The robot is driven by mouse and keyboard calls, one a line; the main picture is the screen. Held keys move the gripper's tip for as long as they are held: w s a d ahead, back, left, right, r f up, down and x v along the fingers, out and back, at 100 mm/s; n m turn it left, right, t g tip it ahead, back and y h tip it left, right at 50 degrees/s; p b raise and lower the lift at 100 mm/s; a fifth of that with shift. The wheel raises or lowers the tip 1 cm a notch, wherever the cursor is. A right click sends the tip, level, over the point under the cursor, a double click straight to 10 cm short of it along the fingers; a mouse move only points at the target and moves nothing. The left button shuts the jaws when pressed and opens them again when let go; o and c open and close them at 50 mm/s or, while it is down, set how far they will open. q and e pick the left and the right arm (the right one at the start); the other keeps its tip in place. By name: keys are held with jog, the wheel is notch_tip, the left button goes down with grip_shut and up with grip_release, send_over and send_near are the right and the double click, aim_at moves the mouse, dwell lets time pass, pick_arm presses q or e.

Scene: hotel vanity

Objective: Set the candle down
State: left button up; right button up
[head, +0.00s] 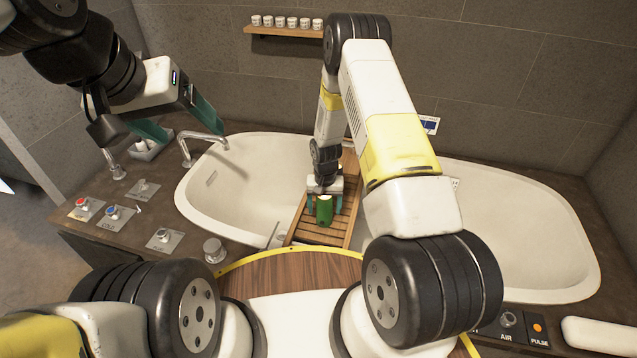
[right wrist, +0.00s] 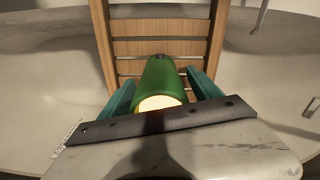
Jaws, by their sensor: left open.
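My right gripper (head: 325,197) is shut on the candle, one finger against each side. I cannot tell whether the candle's base touches the slats. The tray also shows in the right wrist view (right wrist: 160,27). My left gripper (head: 180,120) is open and empty, high at the left, well away from the candle.
The tray lies across a white basin (head: 235,180), with more white basin at the right (head: 510,220). A tap (head: 200,140) and control knobs (head: 120,212) stand at the left. A wall shelf (head: 285,31) holds several small cups. Slats around the candle look clear.

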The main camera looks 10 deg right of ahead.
notch_tip(320, 180, up, 12)
jog(key=shift+f, duration=0.15)
jog(key=s+d+r+t+y, duration=0.1)
jog(key=s+r, duration=0.2)
jog(key=r, duration=0.9)
jog(key=s+d+r+t, duration=0.1)
jog(key=s+r+t, duration=0.15)
jog(key=r, duration=1.05)
jog(key=s+r+n+t, duration=0.1)
jog(key=s+r, duration=0.5)
jog(key=s, duration=0.4)
jog(key=s+r+n+t+y, duration=0.1)
jog(key=s+r, duration=0.6)
jog(key=s, duration=0.2)
jog(key=shift+s+d+r+n+t, duration=0.15)
jog(key=shift+s+d+n+t, duration=0.15)
jog(key=shift+s+t, duration=0.1)
